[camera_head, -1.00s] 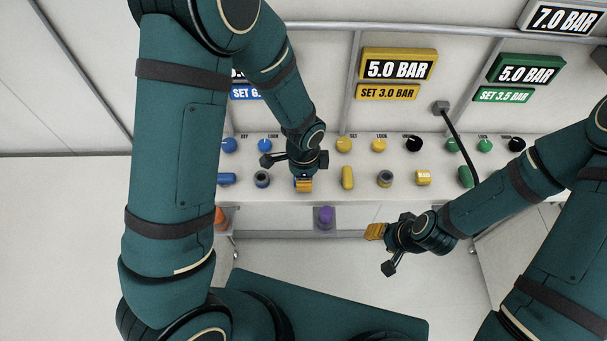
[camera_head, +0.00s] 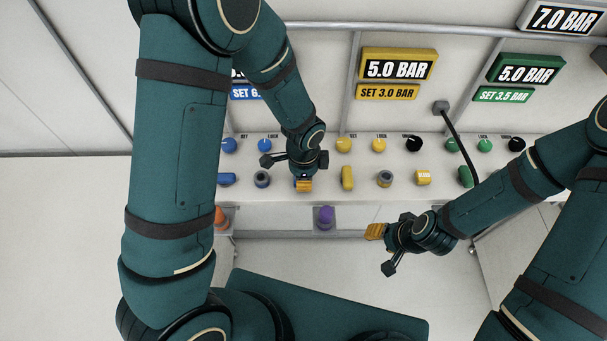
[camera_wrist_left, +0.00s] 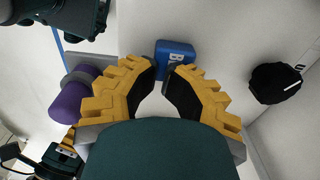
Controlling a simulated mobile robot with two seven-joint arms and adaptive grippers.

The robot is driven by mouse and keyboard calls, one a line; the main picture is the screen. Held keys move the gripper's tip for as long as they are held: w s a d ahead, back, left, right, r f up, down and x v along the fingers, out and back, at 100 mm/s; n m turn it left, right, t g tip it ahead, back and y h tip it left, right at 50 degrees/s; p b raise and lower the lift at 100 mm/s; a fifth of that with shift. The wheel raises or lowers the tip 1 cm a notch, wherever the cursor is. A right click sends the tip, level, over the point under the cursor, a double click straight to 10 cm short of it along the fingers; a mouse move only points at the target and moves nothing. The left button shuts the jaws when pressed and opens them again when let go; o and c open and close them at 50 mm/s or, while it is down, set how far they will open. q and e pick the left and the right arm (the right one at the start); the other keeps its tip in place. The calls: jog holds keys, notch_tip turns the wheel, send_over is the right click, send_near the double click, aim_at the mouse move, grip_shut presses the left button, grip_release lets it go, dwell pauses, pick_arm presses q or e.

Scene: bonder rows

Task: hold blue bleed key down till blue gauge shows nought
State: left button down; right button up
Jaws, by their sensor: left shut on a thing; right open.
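The blue bleed key (camera_wrist_left: 182,48) is a small blue block with partly hidden white lettering, seen in the left wrist view at the tips of my left gripper (camera_wrist_left: 161,76). In the head view my left gripper (camera_head: 304,185) is over the panel's front row and hides the key. Its yellow fingers are shut on the key. The blue gauge (camera_head: 237,74) is mostly hidden behind my left arm, so its reading cannot be told; part of its blue set plate (camera_head: 245,92) shows. My right gripper (camera_head: 376,231) is open and empty in front of the panel.
Yellow knobs, a yellow bleed key (camera_head: 423,178) and a yellow gauge (camera_head: 398,68) at 5.0 BAR are right of my left gripper. A green gauge (camera_head: 526,70) reads 5.0 BAR. A purple knob (camera_head: 325,216) is below the panel edge. A black cable (camera_head: 458,135) hangs at the right.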

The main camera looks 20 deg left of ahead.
pick_arm(q)
jog(key=shift+s+a+f, duration=0.15)
jog(key=shift+s+f, duration=0.25)
dwell(0.4)
jog(key=r+p, duration=0.1)
jog(key=r, duration=0.1)
jog(key=w+r+p, duration=0.1)
jog(key=r+p, duration=0.1)
jog(key=shift+r, duration=0.1)
jog(key=r, duration=0.3)
jog(key=shift+s+r, duration=0.35)
jog(key=shift+r, duration=0.05)
notch_tip(320, 180, up, 7)
jog(key=shift+w+f+p, duration=0.15)
jog(key=shift+w+p, duration=0.15)
pick_arm(e)
jog(key=r, duration=0.3)
jog(key=shift+s+a+r, duration=0.25)
jog(key=shift+s+a, duration=0.05)
jog(key=shift+s, duration=0.1)
